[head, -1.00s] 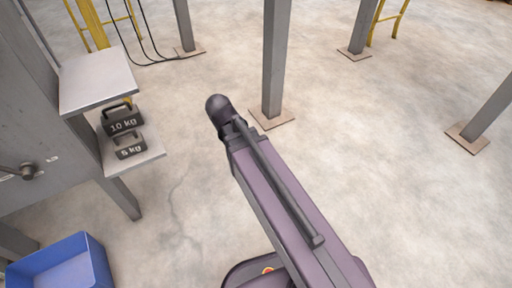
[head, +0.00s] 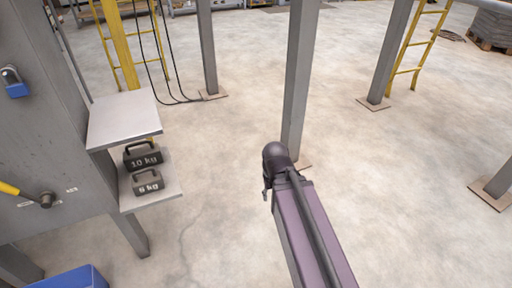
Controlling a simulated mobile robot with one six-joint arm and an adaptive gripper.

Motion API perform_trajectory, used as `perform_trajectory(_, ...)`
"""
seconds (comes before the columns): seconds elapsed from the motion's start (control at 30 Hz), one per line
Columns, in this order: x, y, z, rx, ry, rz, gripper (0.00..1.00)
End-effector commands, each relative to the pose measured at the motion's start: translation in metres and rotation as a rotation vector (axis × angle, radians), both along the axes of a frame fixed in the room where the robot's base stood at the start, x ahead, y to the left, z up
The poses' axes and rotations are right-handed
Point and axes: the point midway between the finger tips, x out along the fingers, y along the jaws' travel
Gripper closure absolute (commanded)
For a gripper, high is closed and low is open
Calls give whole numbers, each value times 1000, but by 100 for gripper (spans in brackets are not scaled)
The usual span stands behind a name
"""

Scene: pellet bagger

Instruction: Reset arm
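My arm shows in the head view as a purple link with a dark rounded joint at its far end, at lower centre. It points up and away over the concrete floor. My gripper is not visible in this view, so whether it is open or shut does not show. No object is seen in contact with the arm.
At left, a grey machine has a shelf with a 10 kg weight (head: 142,155) and a 5 kg weight (head: 147,181), a yellow-handled lever (head: 24,194) and a blue padlock (head: 15,84). A blue bin (head: 70,279) is below. Grey posts (head: 299,80) and yellow ladders (head: 416,45) stand around open floor.

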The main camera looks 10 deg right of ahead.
Motion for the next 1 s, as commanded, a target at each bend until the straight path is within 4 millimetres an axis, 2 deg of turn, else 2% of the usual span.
perform_trajectory(0.27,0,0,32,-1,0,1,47)
perform_trajectory(1.0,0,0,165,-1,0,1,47)
